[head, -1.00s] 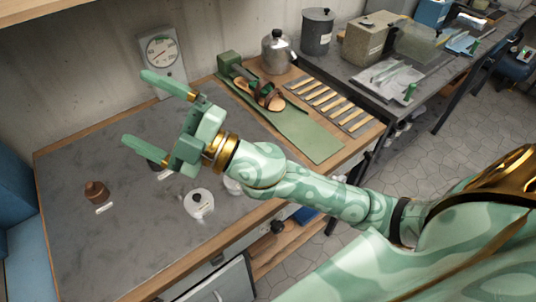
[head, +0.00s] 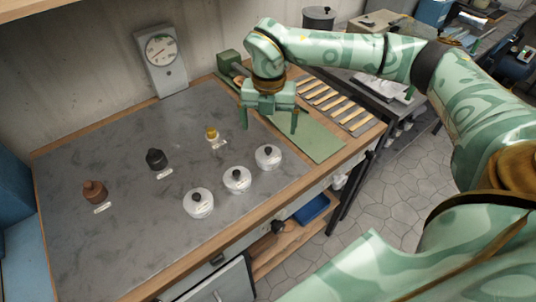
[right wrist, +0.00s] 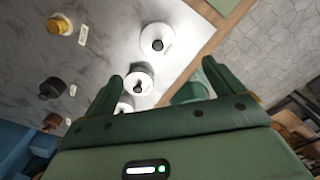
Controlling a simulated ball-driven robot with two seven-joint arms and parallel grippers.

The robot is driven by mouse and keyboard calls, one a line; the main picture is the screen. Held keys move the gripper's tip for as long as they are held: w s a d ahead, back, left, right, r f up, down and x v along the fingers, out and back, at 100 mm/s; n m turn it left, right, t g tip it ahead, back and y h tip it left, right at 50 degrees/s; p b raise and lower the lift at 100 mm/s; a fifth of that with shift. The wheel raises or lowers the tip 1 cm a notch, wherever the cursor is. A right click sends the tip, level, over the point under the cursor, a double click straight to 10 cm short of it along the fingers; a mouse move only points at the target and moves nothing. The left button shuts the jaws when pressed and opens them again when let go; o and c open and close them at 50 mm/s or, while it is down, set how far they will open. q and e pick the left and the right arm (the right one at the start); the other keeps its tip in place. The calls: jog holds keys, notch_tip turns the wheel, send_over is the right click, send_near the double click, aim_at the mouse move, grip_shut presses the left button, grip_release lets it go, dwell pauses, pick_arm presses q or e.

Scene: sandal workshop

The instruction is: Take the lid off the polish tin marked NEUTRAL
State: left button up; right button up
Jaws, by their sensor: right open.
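Three small pots stand in a row on the grey bench top: a brown one (head: 94,190), a black one (head: 156,159) and a yellow one (head: 212,134). A white label lies by each, too small to read. In front are three white round tins with black knobs: left (head: 199,206), middle (head: 237,182) and right (head: 268,160). I cannot tell which thing is marked NEUTRAL. My right gripper (head: 269,120) is open and empty, fingers down, above the green mat behind the right tin. In the right wrist view, my gripper (right wrist: 163,82) shows wide-open fingers. My left gripper is out of view.
The green mat (head: 312,140) and a row of strips (head: 325,98) lie at the bench's right. A dial gauge (head: 161,50) stands at the wall. A wooden edge borders the bench.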

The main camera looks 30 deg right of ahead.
aim_at(268, 150)
notch_tip(268, 150, down, 10)
jog(key=shift+w+f+b, duration=0.15)
jog(key=shift+f+b, duration=0.1)
jog(key=shift+b, duration=0.6)
jog(key=c, duration=1)
